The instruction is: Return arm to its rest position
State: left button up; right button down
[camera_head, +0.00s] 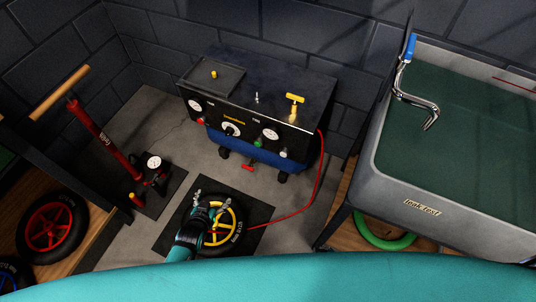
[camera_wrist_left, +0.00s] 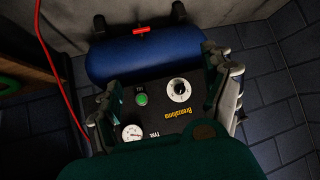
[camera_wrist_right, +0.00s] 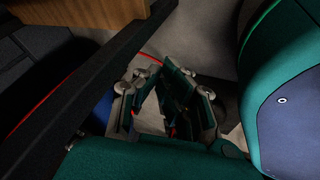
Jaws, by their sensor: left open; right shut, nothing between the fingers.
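My left gripper (camera_head: 212,198) is open and empty. In the head view it appears over the yellow-rimmed wheel (camera_head: 237,216), hiding part of it. In the left wrist view, the open fingers (camera_wrist_left: 160,75) frame the front panel of the black compressor (camera_wrist_left: 155,102), with its green button, dial and gauge. The compressor (camera_head: 255,85) stands against the wall in the head view. My right gripper (camera_wrist_right: 160,88) shows only in the right wrist view. It is shut and empty, near a dark beam and a red hose.
The leak-test basin (camera_head: 455,130) stands at the right, with a bent metal crank (camera_head: 403,90) at its edge. A red floor pump (camera_head: 108,145) stands at the left, near a red-rimmed wheel (camera_head: 52,228). A red hose (camera_head: 300,203) runs from the compressor to the yellow-rimmed wheel.

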pick_arm(q)
jog(key=shift+s, duration=0.1)
jog(key=s+a+f+g+p, duration=0.1)
jog(key=s+a+g+p, duration=0.1)
jog(key=s, duration=1)
jog(key=s+a+f+g+y+p, duration=0.1)
jog(key=s+p, duration=0.5)
jog(key=s, duration=0.6)
jog(key=s+a+f+g+y+p, duration=0.1)
jog(key=s+a+g+p, duration=0.3)
jog(key=s, duration=0.8)
jog(key=shift+s+a+f+g+p, duration=0.2)
jog(key=shift+f+g+p, duration=0.2)
jog(key=shift+f+g, duration=0.5)
jog(key=shift+w, duration=0.15)
grip_shut()
pick_arm(e)
jog(key=s+d+r+m+g, duration=0.1)
jog(key=s+r+m+g, duration=0.1)
jog(key=s, duration=0.7)
jog(key=s+d+r+m+g+h, duration=0.1)
jog(key=s+r+m, duration=0.3)
jog(key=s, duration=0.5)
jog(key=shift+s+d+r+g, duration=0.25)
jog(key=shift+d+g, duration=0.3)
jog(key=shift+g, duration=0.35)
